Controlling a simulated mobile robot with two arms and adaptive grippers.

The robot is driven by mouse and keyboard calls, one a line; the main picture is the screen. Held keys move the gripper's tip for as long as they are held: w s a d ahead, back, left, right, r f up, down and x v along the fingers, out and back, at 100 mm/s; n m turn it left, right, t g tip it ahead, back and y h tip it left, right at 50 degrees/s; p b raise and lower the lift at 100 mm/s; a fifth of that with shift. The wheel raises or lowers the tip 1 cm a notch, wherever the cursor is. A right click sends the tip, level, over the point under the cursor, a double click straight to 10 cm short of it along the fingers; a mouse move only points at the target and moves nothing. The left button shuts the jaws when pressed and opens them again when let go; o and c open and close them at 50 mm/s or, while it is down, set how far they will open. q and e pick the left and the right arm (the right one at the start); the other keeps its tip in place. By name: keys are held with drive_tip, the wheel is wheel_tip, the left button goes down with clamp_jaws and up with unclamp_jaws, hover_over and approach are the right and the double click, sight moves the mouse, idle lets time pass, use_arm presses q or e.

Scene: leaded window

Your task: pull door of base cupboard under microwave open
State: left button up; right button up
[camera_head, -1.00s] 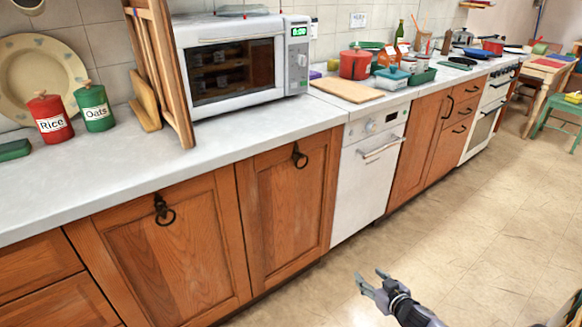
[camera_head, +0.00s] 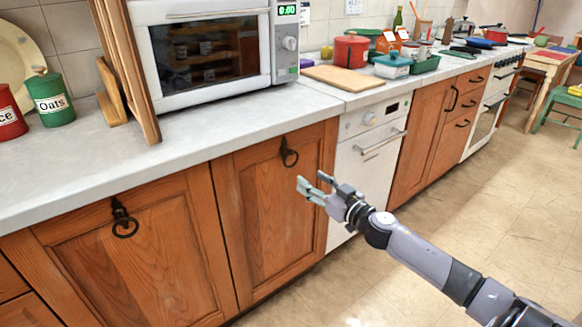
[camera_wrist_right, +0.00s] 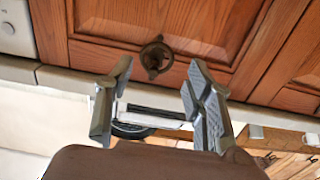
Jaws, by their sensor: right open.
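The microwave (camera_head: 212,55) stands on the worktop. Below it is a closed wooden cupboard door (camera_head: 262,220) with a dark ring handle (camera_head: 289,153) near its top. A second closed door (camera_head: 135,255) with a ring handle (camera_head: 123,222) is to its left. My right gripper (camera_head: 311,181) is open and empty, in front of the right-hand door's right side, just right of and below its handle in the picture. In the right wrist view, which looks upside down, the ring handle (camera_wrist_right: 157,57) appears between and beyond the open fingers (camera_wrist_right: 158,75). My left gripper is not in view.
A white dishwasher (camera_head: 362,175) adjoins the cupboard on the right, with a bar handle. Rice and Oats canisters (camera_head: 50,100) and a wooden rack (camera_head: 128,70) stand on the worktop. The tiled floor (camera_head: 470,200) is clear.

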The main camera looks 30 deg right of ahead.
sight(291, 166)
drive_tip(key=w, duration=1)
drive_tip(key=shift+a+b, duration=0.3)
drive_tip(key=shift+a, duration=0.05)
drive_tip(key=shift+w, duration=0.1)
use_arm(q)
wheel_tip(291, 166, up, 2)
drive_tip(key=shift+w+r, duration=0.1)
use_arm(e)
drive_tip(key=c, duration=0.8)
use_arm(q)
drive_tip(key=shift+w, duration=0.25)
use_arm(e)
clamp_jaws()
